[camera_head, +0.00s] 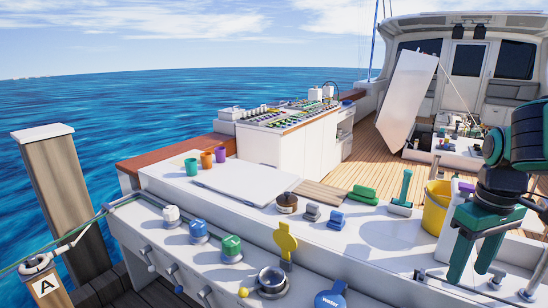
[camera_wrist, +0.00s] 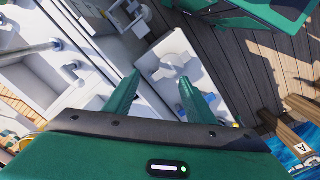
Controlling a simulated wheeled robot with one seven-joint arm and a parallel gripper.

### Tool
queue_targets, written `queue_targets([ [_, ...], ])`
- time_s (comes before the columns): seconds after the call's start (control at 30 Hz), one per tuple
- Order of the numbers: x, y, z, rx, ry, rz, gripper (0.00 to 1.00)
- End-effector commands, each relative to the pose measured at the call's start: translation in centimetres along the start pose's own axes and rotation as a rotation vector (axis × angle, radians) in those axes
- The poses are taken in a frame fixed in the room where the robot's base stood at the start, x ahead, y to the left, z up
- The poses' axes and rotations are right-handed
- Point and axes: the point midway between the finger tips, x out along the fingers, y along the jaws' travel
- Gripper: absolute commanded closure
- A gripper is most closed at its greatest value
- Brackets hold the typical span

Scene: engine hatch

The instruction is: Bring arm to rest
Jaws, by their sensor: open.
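My gripper (camera_head: 474,262) shows at the right of the head view, with its green fingers apart and pointing down. It is in front of a yellow bucket (camera_head: 435,208) on the white counter (camera_head: 385,235). In the wrist view, my gripper (camera_wrist: 158,92) also shows both green fingers spread with nothing between them. White boat surfaces lie beyond the fingertips there. My arm rises from the gripper along the right edge of the head view.
Colored knobs, a yellow paddle-shaped handle (camera_head: 285,240) and green blocks (camera_head: 364,195) line the counter. A raised white hatch (camera_head: 407,98) stands behind. A wooden post (camera_head: 62,190) is at left. The space left of my gripper above the counter looks clear.

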Motion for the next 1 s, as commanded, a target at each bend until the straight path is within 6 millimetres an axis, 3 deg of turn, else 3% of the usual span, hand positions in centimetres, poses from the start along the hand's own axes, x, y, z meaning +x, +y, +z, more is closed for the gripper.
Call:
queue_targets([
  [0.03, 0.4, 0.1, 2.7, 0.123, 0.000, -0.009, 0.50],
  [0.1, 1.2, -0.1, 5.9, 0.294, -0.006, -0.019, 0.50],
  [0.2, 2.3, -0.7, 9.6, 0.499, -0.015, -0.029, 0.50],
  [0.33, 3.3, -1.5, 12.6, 0.679, -0.024, -0.036, 0.50],
  [0.53, 3.9, -2.0, 13.9, 0.767, -0.029, -0.039, 0.50],
  [0.97, 3.8, -1.9, 13.8, 0.763, -0.030, -0.039, 0.50],
  [1.0, 4.2, -1.8, 13.1, 0.764, -0.038, -0.037, 0.50],
])
